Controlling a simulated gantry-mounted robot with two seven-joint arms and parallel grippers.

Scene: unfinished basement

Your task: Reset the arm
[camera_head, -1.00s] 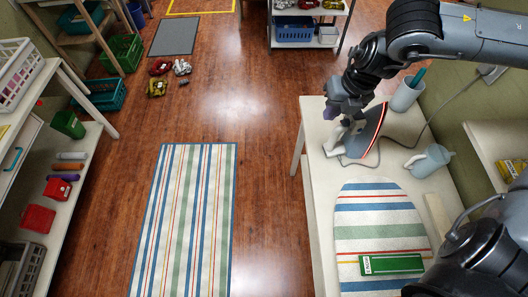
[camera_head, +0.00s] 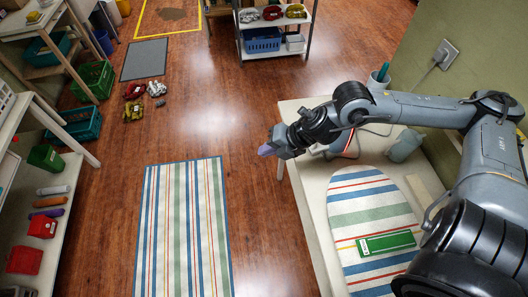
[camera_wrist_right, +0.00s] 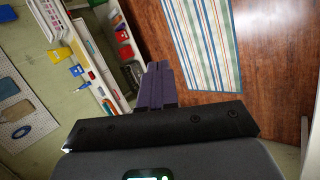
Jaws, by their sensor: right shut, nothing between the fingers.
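My right arm comes in from the right in the head view, over the white table (camera_head: 287,112). My right gripper (camera_head: 265,150) points left, past the table's left edge and above the floor. Its purple fingers are together and empty; they also show together in the right wrist view (camera_wrist_right: 157,86). The iron (camera_head: 350,146) stands on the table, partly hidden behind my arm, and the gripper is apart from it. My left gripper is not in view.
A striped ironing board (camera_head: 362,203) bears a green box (camera_head: 386,243). A grey-blue pitcher (camera_head: 405,146) and a cup (camera_head: 377,82) stand behind. A striped rug (camera_head: 187,230) lies on open floor. Shelves (camera_head: 62,185) line the left; a shelf cart (camera_head: 275,40) stands at the back.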

